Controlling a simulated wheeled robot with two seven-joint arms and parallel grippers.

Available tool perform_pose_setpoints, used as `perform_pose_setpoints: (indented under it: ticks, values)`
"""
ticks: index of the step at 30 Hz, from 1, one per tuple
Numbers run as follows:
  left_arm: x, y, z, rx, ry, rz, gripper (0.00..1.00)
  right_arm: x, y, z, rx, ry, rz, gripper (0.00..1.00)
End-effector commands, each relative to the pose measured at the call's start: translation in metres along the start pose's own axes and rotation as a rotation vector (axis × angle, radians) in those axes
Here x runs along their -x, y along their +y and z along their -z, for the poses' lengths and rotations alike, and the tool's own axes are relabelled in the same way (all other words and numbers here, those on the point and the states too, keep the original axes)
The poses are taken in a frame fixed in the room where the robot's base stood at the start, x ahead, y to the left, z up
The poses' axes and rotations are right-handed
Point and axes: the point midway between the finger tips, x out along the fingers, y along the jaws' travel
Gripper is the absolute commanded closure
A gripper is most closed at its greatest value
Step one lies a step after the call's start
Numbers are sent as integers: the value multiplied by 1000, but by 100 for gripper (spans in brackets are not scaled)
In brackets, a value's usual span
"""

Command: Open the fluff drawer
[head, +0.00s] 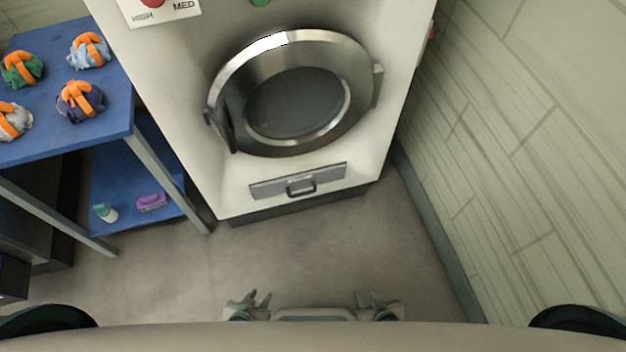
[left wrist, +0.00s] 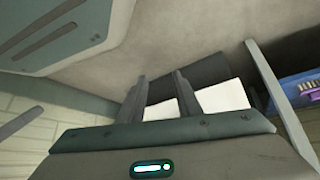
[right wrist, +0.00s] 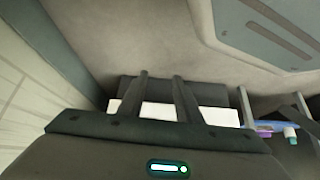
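The fluff drawer (head: 298,182) is a grey panel with a dark bar handle (head: 301,187), low on the front of the white dryer (head: 200,130). The drawer front looks flush with the machine. My left gripper (head: 257,297) and right gripper (head: 371,297) are near the bottom of the head view, low over the floor and well short of the drawer. Both are open and empty, with a gap between the fingers. The left wrist view shows its two fingers (left wrist: 158,92) apart, and the right wrist view shows its two fingers (right wrist: 160,88) apart. The handle is not clear in either wrist view.
The dryer's round door (head: 293,95) looks shut above the drawer. A blue table (head: 60,140) stands left, with several orange-strapped bundles (head: 80,100) on top and a bottle (head: 105,212) and purple brush (head: 151,202) on its lower shelf. A wall (head: 530,150) bounds the right. Floor (head: 290,250) before the dryer is clear.

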Motion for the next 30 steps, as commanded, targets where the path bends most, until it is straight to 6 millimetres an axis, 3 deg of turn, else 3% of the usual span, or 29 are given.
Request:
perform_pose_setpoints:
  ticks: [11,19,23,26,30]
  values:
    - [3,-4,-9,-5,-11,3,69,3,-5,-11,-3,-15,5,69]
    - [-7,-7,3,-23,24,7,69,-11,-7,15,-1,36,8,69]
    - [-21,-22,8,-76,71,25,69,-29,-12,49,4,115,16,69]
    - [-36,-40,17,-142,130,48,69,-45,-18,93,9,213,27,69]
    - [-58,-71,34,-268,235,92,69,-63,-31,172,18,394,48,69]
